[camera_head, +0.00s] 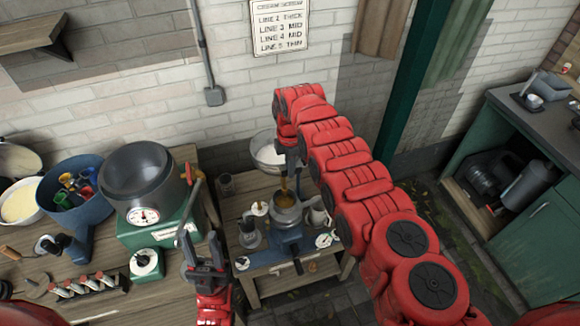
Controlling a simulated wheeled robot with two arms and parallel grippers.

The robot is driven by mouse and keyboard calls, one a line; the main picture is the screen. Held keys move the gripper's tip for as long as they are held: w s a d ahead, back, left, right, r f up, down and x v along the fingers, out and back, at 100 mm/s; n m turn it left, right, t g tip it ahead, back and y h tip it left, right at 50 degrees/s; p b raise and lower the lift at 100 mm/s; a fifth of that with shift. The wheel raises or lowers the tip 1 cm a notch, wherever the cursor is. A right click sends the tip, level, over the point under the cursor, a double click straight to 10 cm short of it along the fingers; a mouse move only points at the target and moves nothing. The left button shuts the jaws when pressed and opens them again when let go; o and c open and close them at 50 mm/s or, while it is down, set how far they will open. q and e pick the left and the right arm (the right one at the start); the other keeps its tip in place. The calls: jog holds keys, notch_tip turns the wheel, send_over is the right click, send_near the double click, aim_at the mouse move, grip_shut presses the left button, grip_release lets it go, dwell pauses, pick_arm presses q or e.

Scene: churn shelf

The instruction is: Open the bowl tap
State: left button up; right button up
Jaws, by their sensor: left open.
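A clear bowl (268,157) with white contents sits above a metal pot (286,208) on a blue-based machine (285,250) on the small wooden table. A thin brass-coloured part (284,184) shows below the bowl; I cannot tell whether it is the tap. My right gripper (291,158) is at the bowl's right side, pointing down, and my arm partly covers the bowl. Its fingers are too small and dark to read. My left gripper (202,243) is open and empty, left of the machine, with its fingers pointing up and away.
A green machine (165,232) with a large dark bowl (136,172), gauge and crank stands left of my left gripper. A blue tub (70,188) and knobs (80,290) crowd the left bench. A sign (279,26) hangs on the wall. A green cabinet (540,240) stands at right.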

grip_shut()
jog(key=shift+m, duration=0.4)
jog(key=shift+s+r+m+p, duration=0.15)
jog(key=shift+m+p, duration=0.4)
jog(key=shift+m, duration=0.35)
jog(key=shift+s+d+m, duration=0.1)
jog(key=shift+s+m, duration=0.05)
jog(key=shift+m, duration=0.85)
jog(key=shift+s+a+m+b, duration=0.25)
jog(key=shift+m+b, duration=1)
jog(key=shift+m, duration=1)
jog(key=shift+s+a+m+b, duration=0.25)
jog(key=shift+m+b, duration=0.95)
jog(key=shift+m, duration=1)
jog(key=shift+s+a+m+b, duration=0.15)
jog(key=shift+s+m+b, duration=0.15)
jog(key=shift+m+b, duration=1.45)
jog(key=shift+m+p, duration=0.5)
jog(key=shift+m, duration=0.1)
